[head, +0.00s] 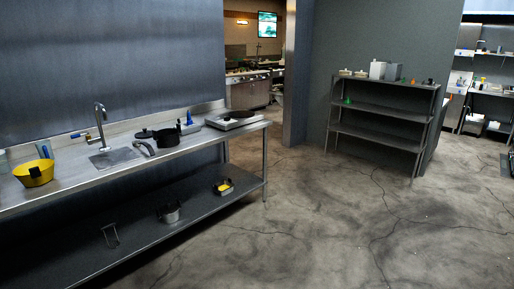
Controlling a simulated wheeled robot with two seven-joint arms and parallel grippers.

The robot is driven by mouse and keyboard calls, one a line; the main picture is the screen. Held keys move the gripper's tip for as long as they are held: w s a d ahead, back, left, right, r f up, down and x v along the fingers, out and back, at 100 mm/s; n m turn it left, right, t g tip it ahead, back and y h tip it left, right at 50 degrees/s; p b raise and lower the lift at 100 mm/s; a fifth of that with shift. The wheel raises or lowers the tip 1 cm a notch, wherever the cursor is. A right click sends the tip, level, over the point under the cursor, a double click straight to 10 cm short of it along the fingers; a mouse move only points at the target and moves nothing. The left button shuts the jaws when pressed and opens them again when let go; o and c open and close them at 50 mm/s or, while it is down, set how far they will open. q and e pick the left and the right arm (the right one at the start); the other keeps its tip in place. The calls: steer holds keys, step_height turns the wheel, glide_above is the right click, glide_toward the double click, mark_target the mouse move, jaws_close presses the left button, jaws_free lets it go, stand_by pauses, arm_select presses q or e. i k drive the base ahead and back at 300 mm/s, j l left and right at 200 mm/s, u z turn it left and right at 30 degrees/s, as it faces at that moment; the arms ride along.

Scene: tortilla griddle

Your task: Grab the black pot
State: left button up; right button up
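A black pot (166,138) stands on the long steel counter (100,172), to the right of the sink and tap. A dark handle sticks out from it towards the lower left. A dark round piece, perhaps a lid, sits just left of the pot at its rim. Neither of my grippers shows in the head view, and the counter is some way off to the left.
The counter also holds a yellow bowl (34,173), a sink (115,157) with a tap, and a griddle (231,119) at the right end. Small items sit on its lower shelf. A shelf rack (380,109) stands against the far wall. The floor (320,220) is clear.

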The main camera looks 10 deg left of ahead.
mark_target(165, 138)
steer(key=i+u, duration=0.35)
steer(key=i, duration=1.95)
steer(key=j, duration=0.1)
